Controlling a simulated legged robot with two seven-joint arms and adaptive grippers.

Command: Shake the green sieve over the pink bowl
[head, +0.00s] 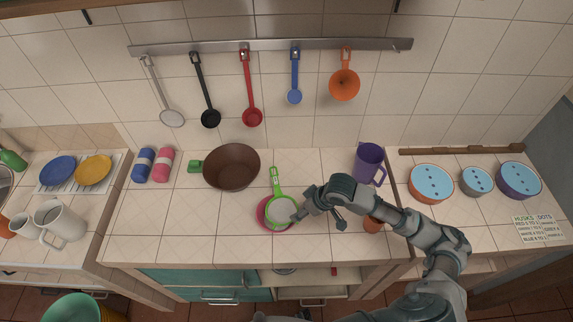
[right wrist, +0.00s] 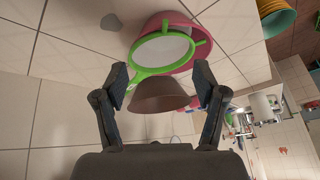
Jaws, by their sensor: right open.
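The green sieve (head: 274,184) has a pale mesh and sits over the pink bowl (head: 260,213) on the middle counter, its handle pointing to the back wall. In the right wrist view the green sieve (right wrist: 164,50) appears across the mouth of the pink bowl (right wrist: 185,22). My right gripper (head: 297,213) is just right of the sieve, and its fingers are hard to make out there. In the right wrist view my right gripper (right wrist: 162,88) is open, with nothing held between its fingers. My left gripper is not in view.
A large brown bowl (head: 231,167) stands behind and left of the sieve, and a purple pitcher (head: 368,163) stands behind right. Blue and pink shakers (head: 153,165) are at the left. Utensils hang from a wall rail (head: 270,46). The counter's front left is clear.

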